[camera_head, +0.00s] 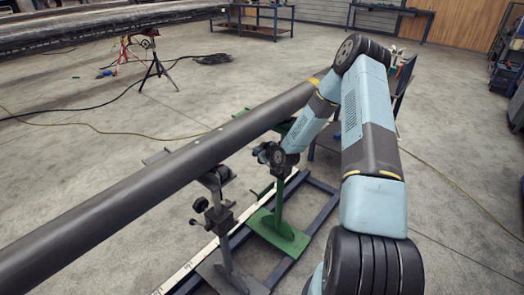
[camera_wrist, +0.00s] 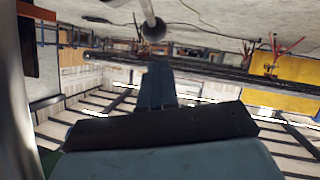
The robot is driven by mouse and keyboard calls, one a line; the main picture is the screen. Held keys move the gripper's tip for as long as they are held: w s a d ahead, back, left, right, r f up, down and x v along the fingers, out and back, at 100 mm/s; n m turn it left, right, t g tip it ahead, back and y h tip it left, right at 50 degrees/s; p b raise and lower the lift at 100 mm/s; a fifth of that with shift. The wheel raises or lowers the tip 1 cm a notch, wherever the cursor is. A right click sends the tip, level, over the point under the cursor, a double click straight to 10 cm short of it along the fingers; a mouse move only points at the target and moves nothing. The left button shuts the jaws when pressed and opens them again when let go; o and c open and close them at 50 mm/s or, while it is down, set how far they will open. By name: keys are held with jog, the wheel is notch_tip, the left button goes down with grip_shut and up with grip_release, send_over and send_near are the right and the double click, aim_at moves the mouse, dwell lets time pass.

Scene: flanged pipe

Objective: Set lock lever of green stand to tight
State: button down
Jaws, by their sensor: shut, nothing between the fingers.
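The green stand (camera_head: 279,222) stands under the far part of the long dark pipe (camera_head: 150,184), behind a grey stand. A small green lever-like part (camera_head: 264,191) sticks out to the left of its post. I cannot tell whether it is set tight. My gripper (camera_head: 268,154) is at the upper part of the green stand, just below the pipe, and partly hidden by my wrist. It is shut and empty. In the wrist view my gripper (camera_wrist: 157,85) points away from the camera, and no lever can be made out.
The grey stand (camera_head: 219,220) with a dark knob supports the pipe nearer me. A dark blue floor frame (camera_head: 318,215) runs under both stands. Cables lie on the floor. A work table (camera_head: 258,18) stands at the back. Open floor lies left of the pipe.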

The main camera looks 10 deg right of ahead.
aim_at(254, 153)
jog(key=shift+w+d+f, duration=0.1)
jog(key=shift+w+f, duration=0.2)
jog(key=shift+f, duration=0.25)
jog(key=shift+w+f, duration=0.25)
jog(key=shift+f, duration=0.3)
jog(key=shift+w+f, duration=0.1)
jog(key=shift+w, duration=0.05)
jog(key=shift+w+a+f+g, duration=0.25)
jog(key=shift+a+f+g, duration=0.05)
jog(key=shift+f+g, duration=0.1)
notch_tip(254, 153, down, 6)
jog(key=w+a, duration=0.1)
jog(key=shift+w+h, duration=0.3)
jog(key=shift+h, duration=0.1)
